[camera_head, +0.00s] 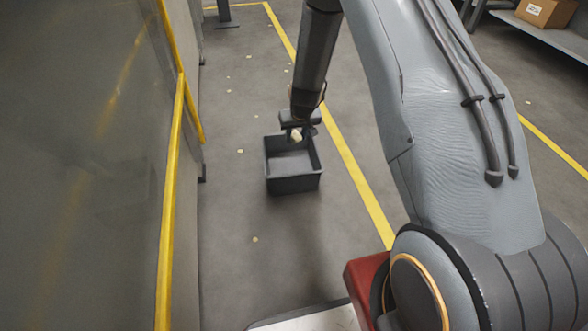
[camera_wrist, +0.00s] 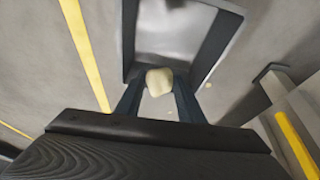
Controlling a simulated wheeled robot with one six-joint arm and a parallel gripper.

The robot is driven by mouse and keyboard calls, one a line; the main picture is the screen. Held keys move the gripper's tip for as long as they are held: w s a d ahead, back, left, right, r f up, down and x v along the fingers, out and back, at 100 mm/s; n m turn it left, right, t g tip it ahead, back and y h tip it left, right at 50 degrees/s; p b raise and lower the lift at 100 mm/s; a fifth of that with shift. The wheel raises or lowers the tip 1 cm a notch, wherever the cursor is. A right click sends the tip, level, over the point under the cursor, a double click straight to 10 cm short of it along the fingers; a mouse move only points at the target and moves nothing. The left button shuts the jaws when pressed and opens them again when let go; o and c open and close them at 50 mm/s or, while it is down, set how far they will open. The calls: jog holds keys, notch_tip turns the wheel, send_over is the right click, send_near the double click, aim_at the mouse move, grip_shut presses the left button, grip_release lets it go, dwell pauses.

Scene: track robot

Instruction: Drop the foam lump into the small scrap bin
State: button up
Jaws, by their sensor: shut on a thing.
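The foam lump (camera_wrist: 159,81) is a small cream-coloured piece held between the two fingers of my gripper (camera_wrist: 159,94), which is shut on it. In the head view the lump (camera_head: 296,136) shows as a pale spot at the end of my gripper (camera_head: 297,134). The small scrap bin (camera_head: 293,185) is a dark grey open box on the floor. The gripper and lump appear over the far part of the bin's opening. In the wrist view the bin's dark wall (camera_wrist: 215,45) and pale inside lie beyond the lump. The exact height above the rim is unclear.
A panel with a yellow rail (camera_head: 172,200) stands along the left. A yellow floor line (camera_head: 345,160) runs to the right of the bin. Small pale specks dot the grey floor. A cardboard box (camera_head: 545,12) sits on a shelf at the upper right.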

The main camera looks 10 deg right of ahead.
jog(key=shift+f+b, duration=0.6)
jog(key=shift+b, duration=0.35)
jog(key=o, duration=1.1)
jog(key=p+v, duration=0.5)
jog(key=v, duration=0.3)
jog(key=shift+a, duration=0.1)
